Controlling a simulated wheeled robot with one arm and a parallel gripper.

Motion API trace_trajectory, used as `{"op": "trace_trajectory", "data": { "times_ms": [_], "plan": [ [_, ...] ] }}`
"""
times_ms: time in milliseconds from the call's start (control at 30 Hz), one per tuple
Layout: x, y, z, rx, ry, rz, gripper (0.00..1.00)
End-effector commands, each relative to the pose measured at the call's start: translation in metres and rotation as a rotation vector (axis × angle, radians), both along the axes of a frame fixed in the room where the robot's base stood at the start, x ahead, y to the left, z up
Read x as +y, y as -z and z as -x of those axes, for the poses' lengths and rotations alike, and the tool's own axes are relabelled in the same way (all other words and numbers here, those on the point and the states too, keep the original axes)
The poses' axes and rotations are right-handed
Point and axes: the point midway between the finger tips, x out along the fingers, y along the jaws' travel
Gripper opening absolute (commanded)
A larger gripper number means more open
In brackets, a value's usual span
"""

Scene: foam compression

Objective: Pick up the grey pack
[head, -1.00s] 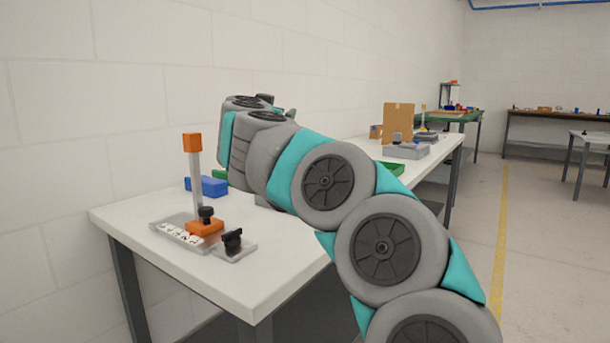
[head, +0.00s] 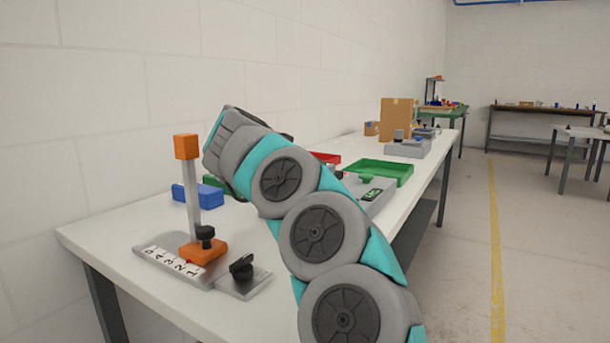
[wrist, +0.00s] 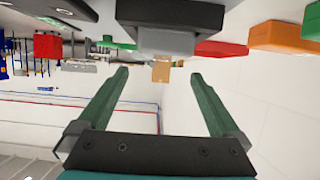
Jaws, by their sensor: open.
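In the wrist view, which looks upside down, a grey block with a dark part (wrist: 168,40) shows at the top centre, beyond my fingertips. It may be the grey pack, but I cannot tell for sure. My gripper (wrist: 158,78) is open, with its two green fingers wide apart and nothing between them. In the head view my arm bends over the white table (head: 130,238), and its end and gripper are hidden behind its own links. No grey pack shows clearly there.
An orange-topped post (head: 187,147) stands on a numbered strip at the table's near end, with a blue bin (head: 200,196) behind. A green tray (head: 380,170), a grey box (head: 408,149) and a cardboard box (head: 396,118) lie farther along. A wall runs behind the table.

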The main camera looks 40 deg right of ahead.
Motion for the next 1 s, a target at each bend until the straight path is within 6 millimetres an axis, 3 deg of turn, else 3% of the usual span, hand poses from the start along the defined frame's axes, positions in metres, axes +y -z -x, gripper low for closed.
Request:
{"op": "trace_trajectory", "data": {
  "times_ms": [433, 700, 1000],
  "plan": [
    [-0.03, 0.017, -0.012, 0.003, 0.002, -0.001, 1.0],
    [-0.06, 0.034, -0.026, 0.001, 0.003, 0.0, 1.0],
    [-0.064, 0.034, -0.028, 0.0, 0.0, 0.001, 0.98]
  ]
}}
